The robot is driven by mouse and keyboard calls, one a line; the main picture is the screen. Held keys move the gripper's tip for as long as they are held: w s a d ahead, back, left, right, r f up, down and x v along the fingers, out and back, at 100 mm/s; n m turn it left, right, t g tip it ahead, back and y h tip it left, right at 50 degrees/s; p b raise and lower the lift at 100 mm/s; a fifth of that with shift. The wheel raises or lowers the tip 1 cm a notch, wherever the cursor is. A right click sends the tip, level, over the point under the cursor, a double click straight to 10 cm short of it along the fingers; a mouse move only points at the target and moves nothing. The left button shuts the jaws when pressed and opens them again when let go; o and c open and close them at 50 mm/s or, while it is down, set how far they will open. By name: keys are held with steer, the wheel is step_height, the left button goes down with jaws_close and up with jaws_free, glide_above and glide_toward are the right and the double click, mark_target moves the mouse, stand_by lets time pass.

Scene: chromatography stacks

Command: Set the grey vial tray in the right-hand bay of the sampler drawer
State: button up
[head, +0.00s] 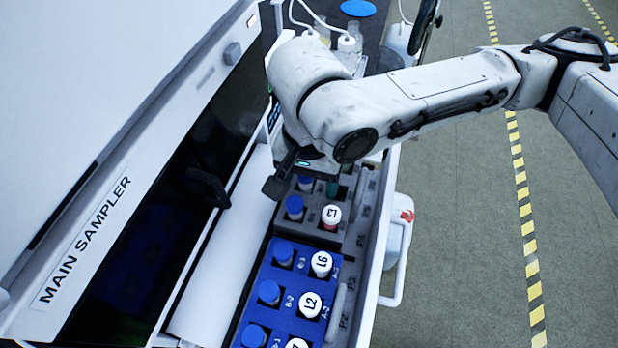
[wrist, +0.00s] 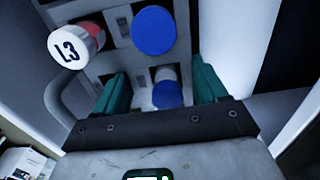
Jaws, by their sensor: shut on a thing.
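The grey vial tray (head: 312,228) is in the drawer area beyond the blue tray in the head view, level as far as I can tell. It holds blue-capped vials (head: 294,206) and a white-capped vial marked L3 (head: 331,214). My gripper (head: 308,184) is down at the tray's far part. In the wrist view my two green fingers (wrist: 163,92) reach down on either side of a blue-capped vial (wrist: 167,94). The tray's grey top (wrist: 118,32) shows there too. The fingers' contact and the tray's underside are hidden. My arm covers the tray's far end.
The blue tray (head: 261,295) stands nearer in the drawer, with several blue-capped and white-capped vials. The MAIN SAMPLER cabinet (head: 90,235) is close on the left. A white rail handle (head: 398,265) runs along the drawer's right side. Open floor lies to the right.

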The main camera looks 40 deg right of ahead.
steer(key=o, duration=1.3)
steer(key=shift+f, duration=0.1)
step_height(320, 180, up, 12)
steer(key=shift+r+p, duration=0.2)
steer(key=shift+p, duration=0.2)
